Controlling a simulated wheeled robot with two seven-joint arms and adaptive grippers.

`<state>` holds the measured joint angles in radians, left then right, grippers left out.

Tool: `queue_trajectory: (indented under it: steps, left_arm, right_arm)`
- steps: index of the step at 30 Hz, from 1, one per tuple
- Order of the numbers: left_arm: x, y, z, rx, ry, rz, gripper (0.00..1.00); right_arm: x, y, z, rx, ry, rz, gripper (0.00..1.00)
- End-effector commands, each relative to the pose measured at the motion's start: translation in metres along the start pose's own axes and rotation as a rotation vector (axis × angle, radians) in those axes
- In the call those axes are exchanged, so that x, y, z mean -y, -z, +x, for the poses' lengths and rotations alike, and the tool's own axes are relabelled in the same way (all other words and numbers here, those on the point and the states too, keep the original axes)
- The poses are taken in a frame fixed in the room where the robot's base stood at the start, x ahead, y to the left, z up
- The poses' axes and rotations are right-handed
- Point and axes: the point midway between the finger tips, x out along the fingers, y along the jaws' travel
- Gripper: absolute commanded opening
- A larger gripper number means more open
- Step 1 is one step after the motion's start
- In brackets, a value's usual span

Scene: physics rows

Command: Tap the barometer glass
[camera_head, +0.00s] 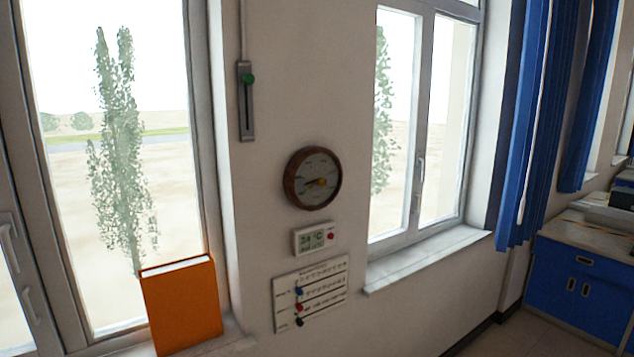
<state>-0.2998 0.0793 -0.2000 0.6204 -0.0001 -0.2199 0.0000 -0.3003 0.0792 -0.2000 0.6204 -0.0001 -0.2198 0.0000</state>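The barometer (313,178) is a round dial with a dark wooden rim and a pale grey face. It hangs on the white wall between two windows, near the middle of the head view. Its dark needle and a yellow hub show behind the glass. Nothing covers it. Neither of my grippers is in view.
Below the barometer are a small digital display (314,238) and a white chart board (311,291) with coloured knobs. A slider with a green knob (247,79) is above left. An orange book (181,305) stands on the left sill. Blue cabinets (579,293) stand right.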

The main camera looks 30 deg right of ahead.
Motion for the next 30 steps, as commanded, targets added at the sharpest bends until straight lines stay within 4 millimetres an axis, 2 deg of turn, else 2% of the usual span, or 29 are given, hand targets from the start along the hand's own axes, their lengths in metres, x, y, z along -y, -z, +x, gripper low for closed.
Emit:
queue_trajectory:
  steps: [2, 17, 30]
  left_arm:
    - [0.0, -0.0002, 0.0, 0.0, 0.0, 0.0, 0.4]
    - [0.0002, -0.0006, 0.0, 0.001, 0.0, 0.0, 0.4]
    - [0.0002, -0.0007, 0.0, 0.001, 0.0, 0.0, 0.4]
  right_arm:
    - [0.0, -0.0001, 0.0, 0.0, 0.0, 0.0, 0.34]
    - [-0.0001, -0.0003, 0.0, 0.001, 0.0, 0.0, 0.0]
    - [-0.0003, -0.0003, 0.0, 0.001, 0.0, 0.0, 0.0]
